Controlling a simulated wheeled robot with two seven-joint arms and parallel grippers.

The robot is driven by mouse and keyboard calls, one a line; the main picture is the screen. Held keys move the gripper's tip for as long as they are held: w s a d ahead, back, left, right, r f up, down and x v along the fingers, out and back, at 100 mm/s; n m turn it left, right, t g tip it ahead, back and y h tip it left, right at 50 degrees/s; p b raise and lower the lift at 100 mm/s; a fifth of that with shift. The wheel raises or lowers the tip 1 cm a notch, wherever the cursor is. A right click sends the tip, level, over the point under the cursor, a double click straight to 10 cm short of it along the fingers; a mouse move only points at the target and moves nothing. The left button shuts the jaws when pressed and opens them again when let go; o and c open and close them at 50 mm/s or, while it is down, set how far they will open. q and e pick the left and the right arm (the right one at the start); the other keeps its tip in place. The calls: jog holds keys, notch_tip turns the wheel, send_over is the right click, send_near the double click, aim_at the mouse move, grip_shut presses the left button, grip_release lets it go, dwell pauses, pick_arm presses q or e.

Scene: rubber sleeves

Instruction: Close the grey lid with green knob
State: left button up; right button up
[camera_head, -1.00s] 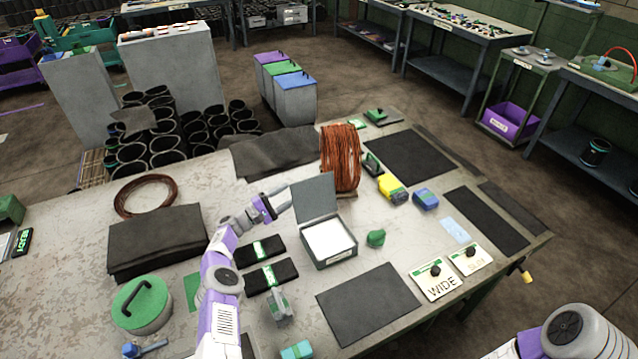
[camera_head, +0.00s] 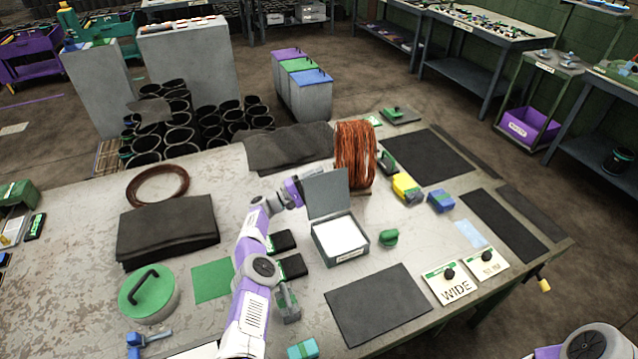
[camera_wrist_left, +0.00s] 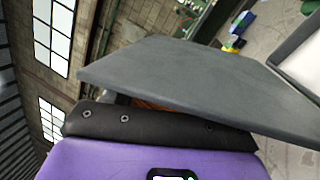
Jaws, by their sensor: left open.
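A small grey box (camera_head: 341,250) with a white inside stands on the table, its grey lid (camera_head: 328,194) raised upright at the back edge. I see no knob on the lid's visible face. The lid fills the middle of the left wrist view (camera_wrist_left: 200,85). My left gripper (camera_head: 299,190) is open at the lid's left edge, partly behind it; I cannot tell whether it touches. A dark finger (camera_wrist_left: 150,127) lies close along the lid in the wrist view. My right gripper is out of view.
A copper wire coil (camera_head: 355,155) stands close behind the lid. A loose green knob-like piece (camera_head: 388,237) lies right of the box, and black pads (camera_head: 290,267) lie left of it. A dark mat (camera_head: 378,305) lies in front. A grey plate with a green knob (camera_head: 400,115) lies farther back.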

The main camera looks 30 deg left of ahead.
pick_arm(q)
grip_shut()
dwell(0.5)
jog(key=s+d+r+m+p, duration=0.1)
jog(key=p, duration=0.2)
jog(key=shift+m+g+h, duration=0.3)
jog(key=shift+m, duration=0.1)
jog(key=s+d+m+p, duration=0.1)
jog(key=m+p, duration=0.1)
jog(key=p, duration=0.1)
jog(key=s+d+r+m+g+p, duration=0.1)
jog(key=d+m+p, duration=0.1)
jog(key=p, duration=0.1)
jog(key=shift+s+r+m+g+h+p, duration=0.1)
jog(key=shift+s+m+g+h+p, duration=0.1)
jog(key=shift+m+g+h+p, duration=0.15)
jog(key=shift+s+d+f+m+g+p, duration=0.1)
jog(key=shift+s+d+m+g+p, duration=0.1)
jog(key=shift+s+d+m+p, duration=0.35)
jog(key=shift+s+d+f+m+g+p, duration=0.1)
jog(key=shift+d+m+g+p, duration=0.2)
jog(key=shift+m, duration=0.5)
jog(key=shift+a, duration=0.1)
